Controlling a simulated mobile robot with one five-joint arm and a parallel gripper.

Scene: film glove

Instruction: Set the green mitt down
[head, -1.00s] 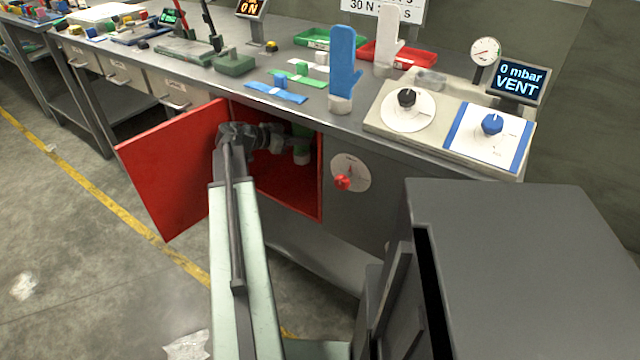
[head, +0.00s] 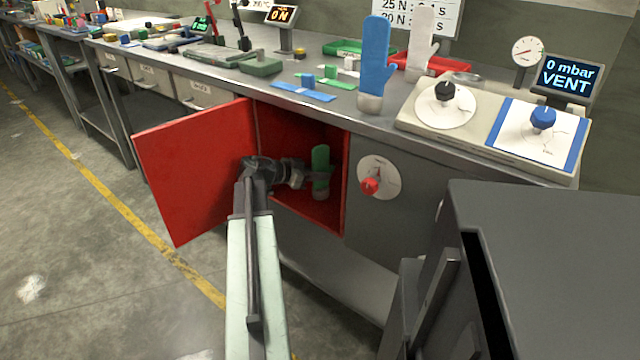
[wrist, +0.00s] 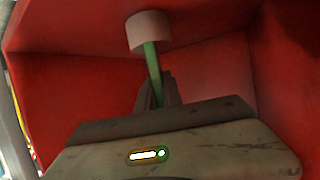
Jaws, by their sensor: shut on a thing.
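My gripper (head: 306,173) reaches in from the left and is shut on the mitt. The cuff is close to the compartment floor; I cannot tell whether it touches. In the wrist view, the jaws (wrist: 157,92) are closed around the narrow green mitt (wrist: 152,62), and the cuff (wrist: 148,32) shows beyond them. The jaw tips are partly hidden in the head view.
The red door (head: 195,170) stands open left of my arm. A panel with a red knob (head: 370,186) is right of the opening. A blue mitt (head: 376,60) and a white mitt (head: 420,40) stand on the bench above. The display (head: 567,77) reads 0 mbar VENT.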

